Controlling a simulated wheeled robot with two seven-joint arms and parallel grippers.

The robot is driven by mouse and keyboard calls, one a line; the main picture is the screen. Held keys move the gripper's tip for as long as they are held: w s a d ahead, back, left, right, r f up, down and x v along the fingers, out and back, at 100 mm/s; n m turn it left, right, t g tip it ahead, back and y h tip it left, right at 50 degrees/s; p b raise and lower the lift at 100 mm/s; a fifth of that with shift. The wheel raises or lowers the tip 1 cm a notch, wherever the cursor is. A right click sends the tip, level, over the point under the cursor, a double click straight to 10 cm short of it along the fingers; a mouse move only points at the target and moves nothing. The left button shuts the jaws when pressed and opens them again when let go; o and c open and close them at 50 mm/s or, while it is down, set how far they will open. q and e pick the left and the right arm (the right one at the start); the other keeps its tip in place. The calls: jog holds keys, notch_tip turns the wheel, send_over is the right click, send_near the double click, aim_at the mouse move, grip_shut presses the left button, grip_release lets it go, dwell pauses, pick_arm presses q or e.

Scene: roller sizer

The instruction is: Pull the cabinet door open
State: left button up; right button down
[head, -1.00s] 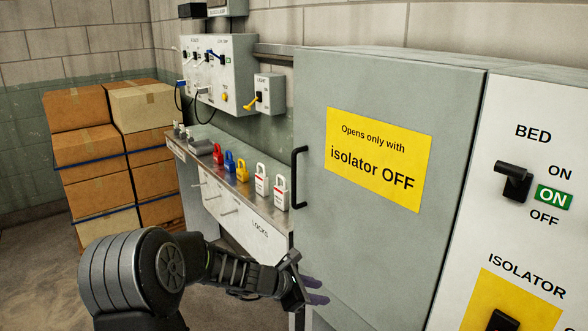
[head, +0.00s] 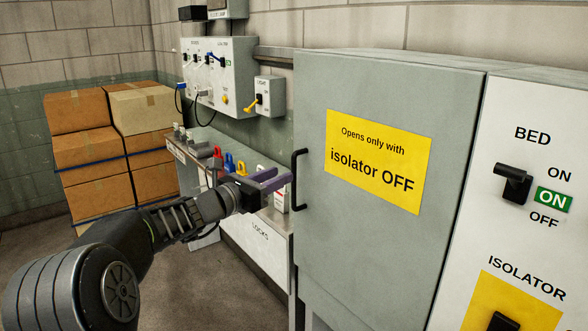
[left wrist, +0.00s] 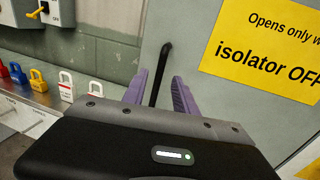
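The grey cabinet door (head: 385,245) appears shut and carries a yellow sign reading "Opens only with isolator OFF". Its black bar handle (head: 296,165) stands upright on the door's left edge. My left gripper (head: 284,180) is level with the handle, just left of it. In the left wrist view the purple fingers (left wrist: 158,97) are open, and the handle (left wrist: 161,72) appears between them, beyond or at the tips. I cannot tell whether they touch it. The right gripper is not in view.
A panel at right has a BED switch (head: 513,184) beside a green ON label and an ISOLATOR switch (head: 503,322), partly cut off. A locks bench (head: 255,238) with coloured padlocks stands behind my left arm. Stacked boxes (head: 95,150) are at far left.

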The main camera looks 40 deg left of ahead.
pick_arm(q)
jog(key=w, duration=0.4)
jog(key=w+p, duration=0.1)
jog(key=w, duration=0.1)
jog(key=shift+w+d, duration=0.3)
jog(key=shift+d, duration=0.05)
grip_shut()
dwell(1.1)
